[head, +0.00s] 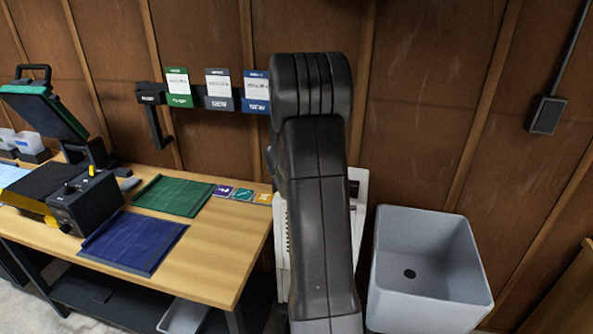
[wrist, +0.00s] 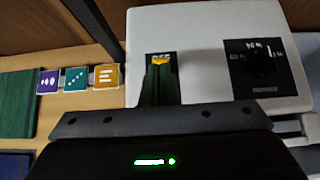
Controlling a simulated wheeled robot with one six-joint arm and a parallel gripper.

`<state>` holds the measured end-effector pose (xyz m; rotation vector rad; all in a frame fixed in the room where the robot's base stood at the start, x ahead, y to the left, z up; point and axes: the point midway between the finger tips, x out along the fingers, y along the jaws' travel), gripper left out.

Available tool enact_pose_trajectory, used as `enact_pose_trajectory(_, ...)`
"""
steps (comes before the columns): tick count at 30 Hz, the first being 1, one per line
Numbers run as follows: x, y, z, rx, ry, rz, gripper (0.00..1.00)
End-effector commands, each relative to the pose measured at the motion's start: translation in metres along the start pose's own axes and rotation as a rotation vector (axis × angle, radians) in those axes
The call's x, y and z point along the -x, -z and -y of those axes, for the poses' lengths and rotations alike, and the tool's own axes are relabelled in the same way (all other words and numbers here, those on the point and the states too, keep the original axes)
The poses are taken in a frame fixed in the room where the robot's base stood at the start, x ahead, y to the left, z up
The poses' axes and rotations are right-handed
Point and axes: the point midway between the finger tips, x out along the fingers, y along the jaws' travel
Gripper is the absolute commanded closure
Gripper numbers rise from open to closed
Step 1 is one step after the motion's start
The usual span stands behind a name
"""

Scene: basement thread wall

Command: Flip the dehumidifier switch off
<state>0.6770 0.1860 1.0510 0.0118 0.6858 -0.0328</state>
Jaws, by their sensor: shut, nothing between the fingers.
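The white dehumidifier (wrist: 205,30) fills the upper middle of the wrist view. Its switch (wrist: 160,58) shows as a yellow piece on a dark plate with partly hidden white lettering. My gripper (wrist: 160,68) is shut and empty, with its dark green fingers right at the near side of the yellow piece. I cannot tell whether they touch it, or which way the switch is set. In the head view my arm covers most of the dehumidifier (head: 359,188), and my gripper is hidden behind the arm.
A black dial panel (wrist: 264,66) sits right of the switch. A wooden workbench (head: 225,250) with green and blue mats stands to the left. A grey basin (head: 430,285) stands to the right. A plank wall (head: 430,100) with hanging cards closes the back.

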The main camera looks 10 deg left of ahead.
Motion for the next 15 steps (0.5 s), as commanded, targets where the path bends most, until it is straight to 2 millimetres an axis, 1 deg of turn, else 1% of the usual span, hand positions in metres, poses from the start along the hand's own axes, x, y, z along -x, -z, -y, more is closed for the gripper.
enact_pose_trajectory(8, 0.001, 0.0, 0.0, 0.0, 0.0, 0.0, 1.0)
enact_pose_trajectory(11, 0.005, -0.004, 0.0, -0.001, 0.0, 0.0, 1.0)
enact_pose_trajectory(15, 0.019, -0.015, -0.001, -0.001, 0.001, 0.001, 1.0)
